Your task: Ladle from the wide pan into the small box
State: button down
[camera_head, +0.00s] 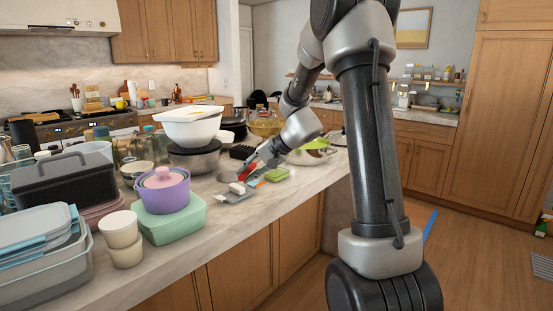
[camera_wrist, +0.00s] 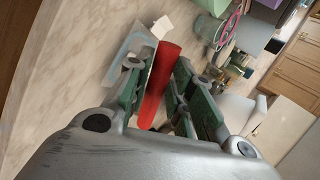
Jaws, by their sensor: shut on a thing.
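My gripper (camera_wrist: 160,78) is shut on a red handle (camera_wrist: 157,88), which stands between its fingers; I take it for the ladle's. In the head view, my gripper (camera_head: 250,167) is low over the counter, with the red handle (camera_head: 244,174) beside it. The ladle's bowl cannot be made out. A small white block-like item (camera_head: 237,188) lies by a shallow grey-blue tray (camera_head: 230,197), just in front of my gripper; which of these is the small box is unclear. A wide, pale pan (camera_head: 325,157) seems to stand behind my wrist, partly hidden, with something lime green at it.
A small green container (camera_head: 276,175) sits right of my gripper. A white bowl (camera_head: 190,130) on a dark pot (camera_head: 196,160), a purple pot (camera_head: 163,195) on a green box (camera_head: 170,222), and stacked cups (camera_head: 122,240) crowd the left. Bare counter (camera_head: 225,235) runs along the front edge.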

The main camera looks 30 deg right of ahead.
jog(key=shift+s+d+t+y, duration=0.2)
jog(key=shift+d+t+y, duration=0.1)
jog(key=shift+t+y, duration=0.2)
jog(key=shift+r+t+y, duration=0.2)
jog(key=shift+t+y, duration=0.3)
jog(key=shift+s+d+t+y, duration=0.3)
jog(key=shift+d+t+y, duration=0.05)
jog(key=shift+t+y, duration=0.25)
jog(key=shift+s+r+t+y, duration=0.1)
jog(key=shift+r+t+y, duration=0.15)
jog(key=shift+t+y, duration=0.25)
